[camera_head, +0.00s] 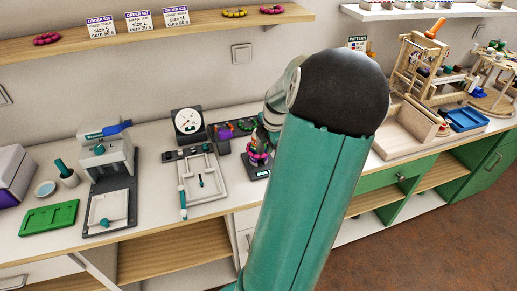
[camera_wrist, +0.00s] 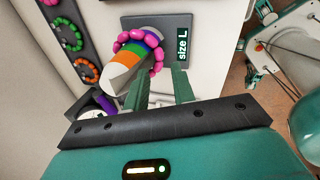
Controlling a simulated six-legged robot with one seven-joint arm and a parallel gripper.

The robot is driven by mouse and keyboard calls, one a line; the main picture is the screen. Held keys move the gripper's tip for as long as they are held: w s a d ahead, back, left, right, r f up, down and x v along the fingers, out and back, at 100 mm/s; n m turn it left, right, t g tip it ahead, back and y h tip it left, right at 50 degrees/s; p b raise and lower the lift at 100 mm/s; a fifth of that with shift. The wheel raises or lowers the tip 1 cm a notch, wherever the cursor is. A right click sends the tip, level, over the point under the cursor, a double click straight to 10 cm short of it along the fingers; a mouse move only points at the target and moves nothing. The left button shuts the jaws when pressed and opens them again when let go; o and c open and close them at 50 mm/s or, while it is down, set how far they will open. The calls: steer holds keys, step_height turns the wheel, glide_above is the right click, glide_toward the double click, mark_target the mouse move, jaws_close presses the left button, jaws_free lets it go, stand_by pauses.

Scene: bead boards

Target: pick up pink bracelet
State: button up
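The pink bracelet (camera_wrist: 137,34) is a ring of round pink beads in the wrist view. It sits around a tapered stand (camera_wrist: 122,76) with purple, green, orange and white bands. Its lower right beads lie close to my fingertips; I cannot tell whether they touch. My gripper (camera_wrist: 162,72) is open, its two teal fingers apart with a gap between them. A dark plate marked "size L" (camera_wrist: 183,47) is beside the stand. In the head view, pink beads (camera_head: 258,156) show on the stand, left of my arm. My arm hides the gripper there.
A dark board in the wrist view holds a green bracelet (camera_wrist: 70,37) and an orange bracelet (camera_wrist: 87,70). A wooden rack (camera_head: 420,68) is to the right.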

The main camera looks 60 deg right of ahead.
mark_target(263, 155)
steer(key=x, duration=0.6)
steer(key=shift+w+a+r, duration=0.1)
steer(key=shift+w, duration=0.15)
jaws_close()
